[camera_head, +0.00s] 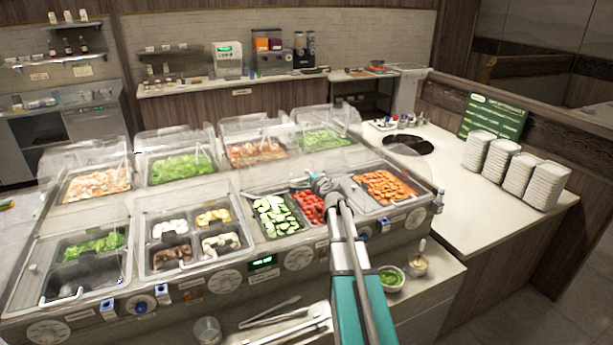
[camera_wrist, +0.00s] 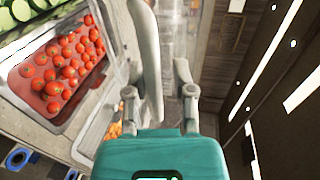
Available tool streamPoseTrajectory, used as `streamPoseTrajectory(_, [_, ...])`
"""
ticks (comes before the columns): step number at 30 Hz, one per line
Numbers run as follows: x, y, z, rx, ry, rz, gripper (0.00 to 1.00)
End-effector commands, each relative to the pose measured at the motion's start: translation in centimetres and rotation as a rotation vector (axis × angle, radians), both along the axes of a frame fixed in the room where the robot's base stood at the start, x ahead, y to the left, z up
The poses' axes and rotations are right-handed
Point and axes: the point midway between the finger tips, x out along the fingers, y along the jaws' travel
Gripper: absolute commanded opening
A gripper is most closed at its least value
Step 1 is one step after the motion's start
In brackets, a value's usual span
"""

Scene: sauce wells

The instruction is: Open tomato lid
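The tomatoes (camera_head: 308,207) lie in a well of the counter, between sliced cucumber (camera_head: 276,216) and an orange food (camera_head: 384,187). They also show at upper left in the wrist view (camera_wrist: 66,68). I cannot make out a separate lid over them in either view; any clear cover is hard to tell from the glare. My gripper (camera_head: 318,183) is above the counter by the back of the tomato well, partly hiding that area. In the wrist view my gripper (camera_wrist: 163,55) has its two grey fingers apart with nothing visible between them, to the right of the tomatoes.
Clear raised covers (camera_head: 250,128) stand along the back row of wells. White plate stacks (camera_head: 508,168) and a green sign (camera_head: 492,117) are on the right counter. Small bowls (camera_head: 391,278) and tongs (camera_head: 280,322) lie on the front ledge.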

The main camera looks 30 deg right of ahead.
Motion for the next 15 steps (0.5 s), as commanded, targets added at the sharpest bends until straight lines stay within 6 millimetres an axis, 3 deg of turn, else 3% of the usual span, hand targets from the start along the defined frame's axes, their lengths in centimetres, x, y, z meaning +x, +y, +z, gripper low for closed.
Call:
streamPoseTrajectory(6, [-0.76,0.05,-1.34,0.0,0.0,0.0,0.33])
streamPoseTrajectory(15, [-0.93,0.03,-1.51,-0.001,0.0,0.0,0.33])
